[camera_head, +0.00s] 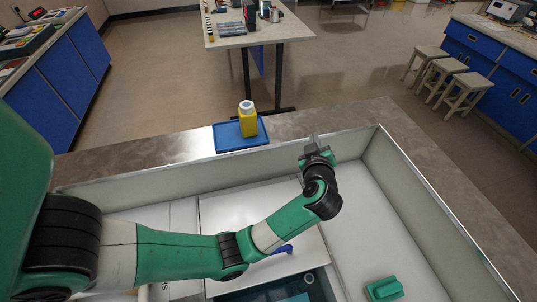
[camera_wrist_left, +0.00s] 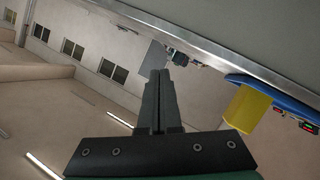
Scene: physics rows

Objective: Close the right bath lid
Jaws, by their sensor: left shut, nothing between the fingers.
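A pale flat panel (camera_head: 235,208) lies in the walled tray behind my left arm. A blue handle (camera_head: 283,249) shows by its near edge, partly hidden by the arm. Nearer, a dark bath opening (camera_head: 262,294) shows uncovered at the bottom edge, cut off by the picture. I cannot tell fully how the panel and lid join. My left gripper (camera_head: 312,143) is shut and empty, raised near the tray's far wall, away from the blue handle. Its closed fingers (camera_wrist_left: 160,75) show in the left wrist view. My right gripper is not in view.
A yellow bottle with a white cap (camera_head: 248,121) stands on a blue tray (camera_head: 228,138) beyond the far wall (camera_head: 200,171). A green block (camera_head: 384,289) lies at the lower right on the pale floor (camera_head: 370,220), which is otherwise clear. Lab benches stand farther off.

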